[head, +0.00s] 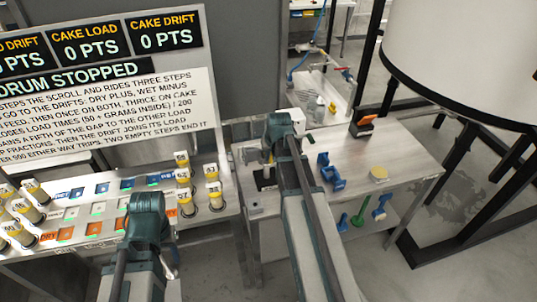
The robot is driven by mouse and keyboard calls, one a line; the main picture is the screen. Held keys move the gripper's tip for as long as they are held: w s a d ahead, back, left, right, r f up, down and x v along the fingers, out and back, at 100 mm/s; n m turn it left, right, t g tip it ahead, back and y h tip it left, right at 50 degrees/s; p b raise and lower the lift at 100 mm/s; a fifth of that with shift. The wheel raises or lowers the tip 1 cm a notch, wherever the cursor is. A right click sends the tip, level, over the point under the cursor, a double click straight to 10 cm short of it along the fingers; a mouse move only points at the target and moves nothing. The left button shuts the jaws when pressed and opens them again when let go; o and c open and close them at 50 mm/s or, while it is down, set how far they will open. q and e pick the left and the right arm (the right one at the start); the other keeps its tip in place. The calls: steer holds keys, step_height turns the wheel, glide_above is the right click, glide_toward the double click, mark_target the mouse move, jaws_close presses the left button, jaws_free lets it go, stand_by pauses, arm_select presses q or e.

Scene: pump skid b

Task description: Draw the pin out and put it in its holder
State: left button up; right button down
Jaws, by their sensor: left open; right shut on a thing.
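My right gripper (269,157) reaches down at the left end of the metal bench (405,165), over a small dark fitting (265,182). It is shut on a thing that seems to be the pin. The wrist and fingers hide most of it, so I cannot tell how far it sits in the fitting. A blue bracket (330,171) stands on the bench right of my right arm; I cannot tell if it is the pin's holder. My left gripper (147,205) is open in front of the sloped panel, with its fingertips mostly hidden by its own wrist.
The panel (115,205) at left carries several yellow-and-white knobs and coloured tiles below a sign (100,100) reading "DRUM STOPPED". An orange-and-black item (362,123) and a yellow disc (379,174) are on the bench. A large white drum (465,60) stands right.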

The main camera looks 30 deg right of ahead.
steer(key=shift+w+d, duration=0.15)
steer(key=shift+w, duration=0.35)
steer(key=c, duration=0.8)
jaws_free()
steer(key=shift+o, duration=0.2)
steer(key=shift+s, duration=0.1)
steer(key=s+a+r+p, duration=0.1)
steer(key=s+r+p, duration=0.1)
steer(key=s, duration=0.4)
steer(key=shift+s+a+r+p, duration=0.35)
steer(key=shift+s+r+p, duration=0.05)
steer(key=s+a+f+n+g+b, duration=0.1)
steer(key=s+a, duration=0.3)
steer(key=a, duration=0.6)
steer(key=s+a+f+n+g+b, duration=0.2)
steer(key=s+a, duration=0.3)
steer(key=a, duration=0.5)
steer(key=s+a+f+n+g+b, duration=0.1)
steer(key=s+a+f+n, duration=0.2)
steer(key=a, duration=0.6)
steer(key=shift+s+a+b, duration=0.35)
steer(key=shift+s+a, duration=0.05)
steer(key=shift+s, duration=0.45)
